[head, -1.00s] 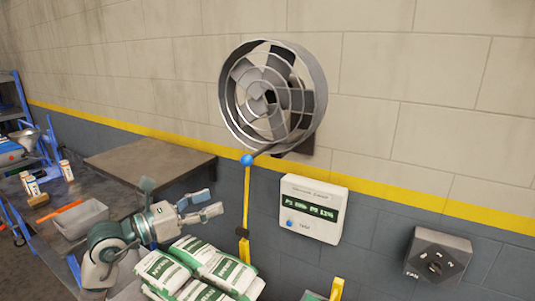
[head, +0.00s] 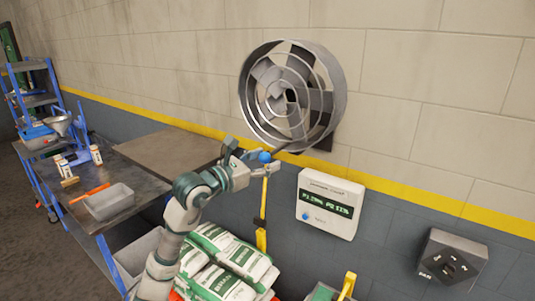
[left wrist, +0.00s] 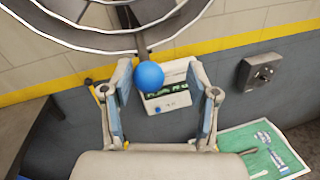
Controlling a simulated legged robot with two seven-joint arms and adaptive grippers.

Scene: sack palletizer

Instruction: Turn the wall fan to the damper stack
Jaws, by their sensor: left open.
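The wall fan (head: 290,97) is a round grey caged fan on the wall, facing out and left. A dark handle with a blue ball (head: 265,156) hangs at its lower rim. My left gripper (head: 254,156) is open at the blue ball. In the left wrist view the blue ball (left wrist: 149,76) shows between the open fingers (left wrist: 160,92), nearer the left one; I cannot tell whether they touch. A stack of green and white sacks (head: 240,258) lies below; I cannot tell which stack is the damper one. My right gripper is not in view.
A white display box (head: 330,204) and a dark fan dial (head: 452,258) are on the wall to the right. A table with a grey bin (head: 108,203) stands left. A yellow post (head: 262,215) rises behind the sacks. A green and white surface (left wrist: 262,150) shows lower right in the wrist view.

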